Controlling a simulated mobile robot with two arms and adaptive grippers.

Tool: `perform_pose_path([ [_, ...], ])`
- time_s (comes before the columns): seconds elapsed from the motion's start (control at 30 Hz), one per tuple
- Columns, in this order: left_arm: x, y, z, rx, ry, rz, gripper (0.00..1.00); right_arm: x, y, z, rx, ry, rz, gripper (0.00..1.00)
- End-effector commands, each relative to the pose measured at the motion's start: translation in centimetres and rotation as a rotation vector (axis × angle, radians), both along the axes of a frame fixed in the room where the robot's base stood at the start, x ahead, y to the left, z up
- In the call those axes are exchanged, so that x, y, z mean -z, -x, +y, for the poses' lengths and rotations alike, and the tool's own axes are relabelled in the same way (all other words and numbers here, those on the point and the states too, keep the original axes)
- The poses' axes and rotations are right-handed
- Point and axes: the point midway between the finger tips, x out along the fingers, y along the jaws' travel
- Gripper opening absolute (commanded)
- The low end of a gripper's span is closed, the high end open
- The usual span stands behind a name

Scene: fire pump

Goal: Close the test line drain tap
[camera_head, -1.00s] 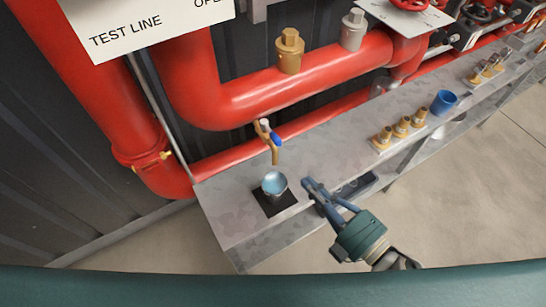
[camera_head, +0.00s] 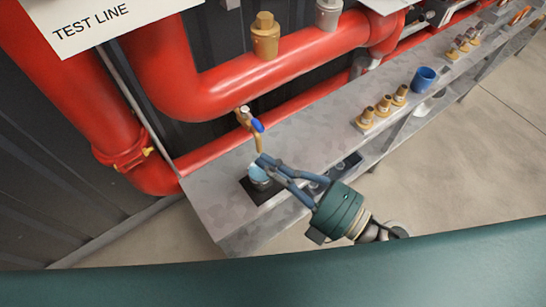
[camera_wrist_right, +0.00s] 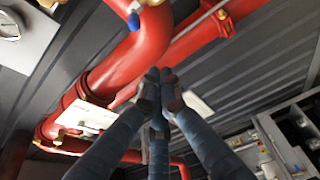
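The test line drain tap (camera_head: 250,122) is a small brass tap with a blue handle on the red pipe, above the left end of the grey bench. In the right wrist view a blue part and some brass, seemingly this tap (camera_wrist_right: 134,20), show at the top edge. My right gripper (camera_head: 264,164) is below the tap and apart from it, over the metal cup. In the right wrist view its blue-grey fingers (camera_wrist_right: 160,80) meet at the tips with nothing visible between them. My left gripper is not in view.
The metal cup (camera_head: 257,181) with pale blue contents stands on a black square under the spout, partly hidden by my fingers. Several brass fittings (camera_head: 383,106) and a blue cup (camera_head: 424,79) stand further right on the bench (camera_head: 215,200). A "TEST LINE" sign (camera_head: 92,24) hangs upper left.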

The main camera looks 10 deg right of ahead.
Motion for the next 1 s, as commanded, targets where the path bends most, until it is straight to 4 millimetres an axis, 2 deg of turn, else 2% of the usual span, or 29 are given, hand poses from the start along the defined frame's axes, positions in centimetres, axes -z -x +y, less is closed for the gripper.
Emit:
perform_pose_path([
  [0.03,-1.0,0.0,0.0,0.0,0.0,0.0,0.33,-0.7,-0.9,0.8,0.002,-0.003,-0.004,0.0],
  [0.1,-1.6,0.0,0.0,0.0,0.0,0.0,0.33,-0.9,-1.8,2.0,0.0,-0.003,-0.005,0.0],
  [0.33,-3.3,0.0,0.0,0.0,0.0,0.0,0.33,-1.0,-5.0,5.7,0.001,-0.003,-0.003,0.0],
  [0.4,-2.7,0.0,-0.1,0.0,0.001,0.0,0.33,-0.1,-5.6,4.6,0.004,0.003,0.001,0.0],
  [0.6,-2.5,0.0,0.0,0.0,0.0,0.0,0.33,0.2,-6.6,2.7,0.001,0.0,0.0,0.0],
  [1.0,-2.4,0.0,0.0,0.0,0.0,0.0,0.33,0.3,-6.8,2.1,0.001,0.0,0.0,0.0],
])
